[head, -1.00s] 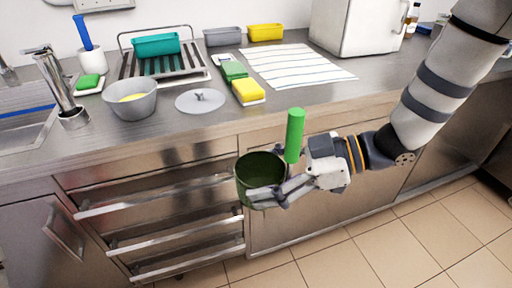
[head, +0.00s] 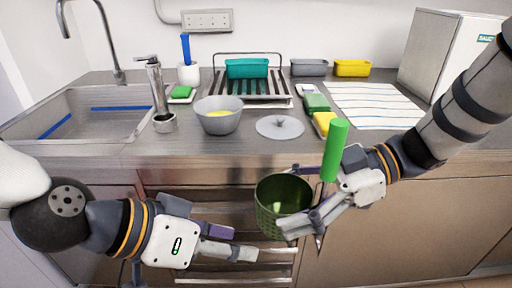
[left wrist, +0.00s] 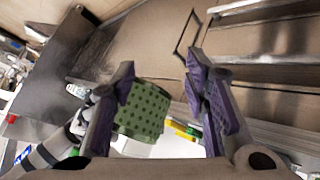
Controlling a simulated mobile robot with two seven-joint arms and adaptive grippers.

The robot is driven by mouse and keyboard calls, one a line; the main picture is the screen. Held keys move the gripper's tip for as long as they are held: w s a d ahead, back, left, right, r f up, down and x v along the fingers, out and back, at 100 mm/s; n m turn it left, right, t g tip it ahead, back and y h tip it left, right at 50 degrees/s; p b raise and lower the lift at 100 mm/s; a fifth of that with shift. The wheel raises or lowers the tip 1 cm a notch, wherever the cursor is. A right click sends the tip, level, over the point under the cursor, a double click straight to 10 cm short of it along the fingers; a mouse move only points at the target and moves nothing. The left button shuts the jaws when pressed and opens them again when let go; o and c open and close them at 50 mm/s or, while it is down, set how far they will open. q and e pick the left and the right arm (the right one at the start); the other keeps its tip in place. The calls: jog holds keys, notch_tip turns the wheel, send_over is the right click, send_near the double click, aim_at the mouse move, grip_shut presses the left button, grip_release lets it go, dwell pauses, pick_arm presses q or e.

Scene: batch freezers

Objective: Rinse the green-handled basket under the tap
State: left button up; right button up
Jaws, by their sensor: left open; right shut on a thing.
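The green-handled basket (head: 268,206) is a dark green perforated cup with a bright green upright handle (head: 335,150). My right gripper (head: 304,222) is shut on it and holds it in front of the counter edge. A small pale thing shows inside the basket. My left gripper (head: 245,242) is open and empty, low in front of the drawers, to the left of the basket. In the left wrist view the basket (left wrist: 143,112) shows beyond the open fingers, apart from them. The tap (head: 112,42) arches over the sink (head: 75,108) at the back left.
A cylindrical metal fixture (head: 163,122) stands by the sink's right side. A grey bowl (head: 218,118), a round lid (head: 280,127), sponges (head: 325,123), a dish rack (head: 250,90) and a striped towel (head: 372,106) are on the counter. Drawer handles (head: 235,279) stick out below.

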pick_arm(q)
notch_tip(320, 180, up, 12)
jog(key=d+f+m+h, duration=0.1)
jog(key=d+m+h, duration=0.1)
jog(key=d+m, duration=0.15)
jog(key=m+t+h, duration=0.1)
jog(key=m+h, duration=0.1)
jog(key=m, duration=0.2)
send_near(328, 160)
jog(key=shift+n, duration=0.25)
jog(key=x, duration=1.1)
jog(key=shift+w+d+f, duration=0.15)
jog(key=shift+d+f, duration=0.05)
jog(key=shift+d, duration=0.1)
jog(key=shift+c, duration=0.5)
grip_shut()
pick_arm(e)
jog(key=o, duration=1.4)
